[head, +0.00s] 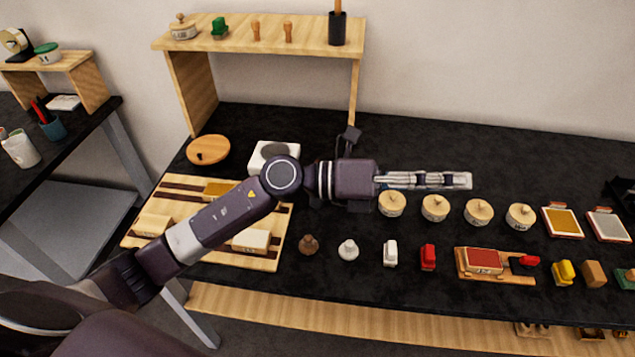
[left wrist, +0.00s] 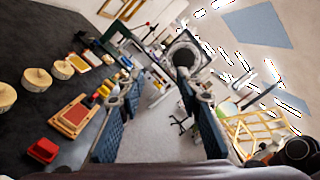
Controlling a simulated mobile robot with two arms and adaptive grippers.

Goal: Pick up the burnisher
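I cannot tell for sure which object is the burnisher. A small black and red item (head: 524,262) lies at the right end of a wooden board with a red pad (head: 484,262). My left gripper (head: 466,180) is stretched out to the right above the black table, behind the row of round lidded pots. In the left wrist view its two fingers (left wrist: 158,88) are wide apart with nothing between them. My right gripper is in neither view.
Round lidded pots (head: 435,208) stand in a row on the black table (head: 400,290). Several small blocks, among them a red one (head: 428,257), stand in front. A slatted wooden tray (head: 270,262) lies at left under my arm. A wooden shelf (head: 190,92) rises at the back.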

